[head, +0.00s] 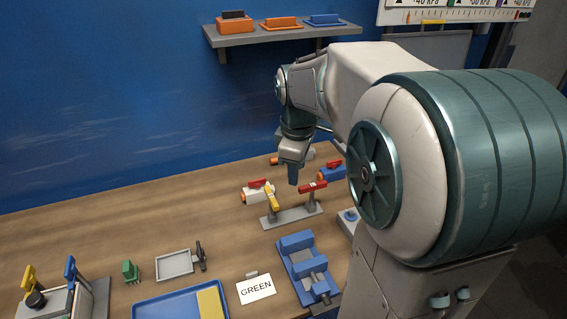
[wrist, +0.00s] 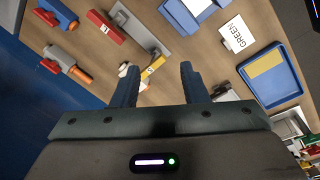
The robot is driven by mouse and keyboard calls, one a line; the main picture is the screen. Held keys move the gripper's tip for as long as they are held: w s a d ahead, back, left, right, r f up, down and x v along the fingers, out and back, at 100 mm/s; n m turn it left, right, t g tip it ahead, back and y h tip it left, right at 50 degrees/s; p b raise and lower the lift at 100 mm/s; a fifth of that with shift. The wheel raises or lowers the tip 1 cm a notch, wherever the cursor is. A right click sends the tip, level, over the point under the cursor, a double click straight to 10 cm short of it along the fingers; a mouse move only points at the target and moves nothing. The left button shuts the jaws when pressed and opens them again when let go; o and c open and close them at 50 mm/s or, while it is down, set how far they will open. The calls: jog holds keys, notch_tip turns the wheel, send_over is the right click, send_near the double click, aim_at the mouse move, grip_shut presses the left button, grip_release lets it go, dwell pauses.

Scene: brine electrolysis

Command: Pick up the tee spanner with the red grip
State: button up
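The tee spanner with the red grip (head: 313,187) stands at the right end of a grey rack (head: 294,215) on the bench. In the wrist view its red grip (wrist: 105,27) shows at the upper left, beside the grey rack (wrist: 142,30). A yellow-gripped spanner (head: 271,197) is at the rack's other end; it also shows in the wrist view (wrist: 153,67). My gripper (head: 293,178) hangs above the bench just behind the rack. In the wrist view my gripper (wrist: 158,82) is open, with nothing between its fingers. The red grip is outside the finger gap.
A white fitting with a red handle (head: 257,193) and a blue one (head: 331,172) lie near the rack. A blue vise-like block (head: 303,266), a GREEN card (head: 256,289) and a blue tray (head: 165,309) are in front. A shelf (head: 280,35) hangs on the wall.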

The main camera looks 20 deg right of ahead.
aim_at(313, 189)
jog(key=w+d+f+n+g+b, duration=0.1)
jog(key=w+d+f+n, duration=0.5)
jog(key=w+d+n, duration=0.3)
jog(key=shift+m+y, duration=0.4)
jog(key=shift+m, duration=0.1)
jog(key=f, duration=0.3)
jog(key=w+f, duration=0.1)
jog(key=f, duration=0.2)
jog(key=f+p, duration=0.1)
jog(key=f, duration=0.2)
jog(key=shift+w+f, duration=0.1)
jog(key=shift+w, duration=0.15)
jog(key=shift+s+d+f+p, duration=0.15)
jog(key=shift+f+p, duration=0.2)
jog(key=shift+f, duration=1)
jog(key=shift+s+d+f+p, duration=0.1)
jog(key=shift+f+p, duration=0.25)
jog(key=shift+f, duration=0.95)
grip_shut()
